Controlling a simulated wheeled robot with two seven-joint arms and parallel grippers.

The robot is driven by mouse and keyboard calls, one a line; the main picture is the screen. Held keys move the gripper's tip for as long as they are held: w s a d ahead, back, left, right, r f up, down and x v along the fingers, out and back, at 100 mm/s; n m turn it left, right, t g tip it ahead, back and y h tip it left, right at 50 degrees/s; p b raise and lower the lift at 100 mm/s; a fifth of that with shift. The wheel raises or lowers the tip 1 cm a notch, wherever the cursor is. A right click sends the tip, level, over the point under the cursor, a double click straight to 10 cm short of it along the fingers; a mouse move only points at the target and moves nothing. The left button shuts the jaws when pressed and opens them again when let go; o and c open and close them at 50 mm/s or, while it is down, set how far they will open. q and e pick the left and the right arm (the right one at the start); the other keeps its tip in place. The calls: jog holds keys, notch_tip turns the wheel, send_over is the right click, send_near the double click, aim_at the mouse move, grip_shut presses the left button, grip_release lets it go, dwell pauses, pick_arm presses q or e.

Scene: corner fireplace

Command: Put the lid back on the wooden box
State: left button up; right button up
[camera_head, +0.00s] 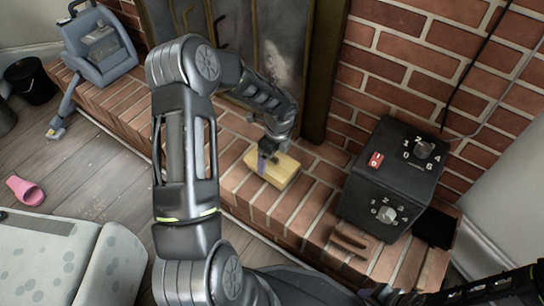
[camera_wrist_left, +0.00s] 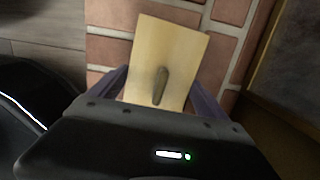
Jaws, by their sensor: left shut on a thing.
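A pale yellow wooden lid (camera_wrist_left: 172,45) with a dark oblong handle (camera_wrist_left: 160,85) fills the middle of the left wrist view. My left gripper (camera_wrist_left: 161,95) is shut on it, with one purple finger at each side edge. In the head view, the pale wooden piece (camera_head: 275,174) shows over the brick hearth, below my left gripper (camera_head: 268,155). I cannot tell the box apart from the lid there, nor whether the lid touches it. The gripper hides the piece's upper edge. My right gripper does not clearly show.
A black box with dials (camera_head: 383,200) stands to the right on the brick hearth (camera_head: 315,205). A small brown U-shaped piece (camera_head: 352,241) lies before it. A blue-grey appliance (camera_head: 98,48) is at upper left. A pink slipper (camera_head: 25,190) lies on the floor.

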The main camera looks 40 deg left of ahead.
pick_arm(q)
jog(key=shift+f, duration=0.1)
jog(key=o, duration=1.1)
jog(key=shift+o, duration=0.2)
jog(key=r+p, duration=0.1)
jog(key=r, duration=0.1)
jog(key=r+p, duration=0.1)
jog(key=r, duration=0.2)
jog(key=d+r+p, duration=0.1)
jog(key=r, duration=0.1)
jog(key=shift+r, duration=0.4)
jog(key=shift+s, duration=0.1)
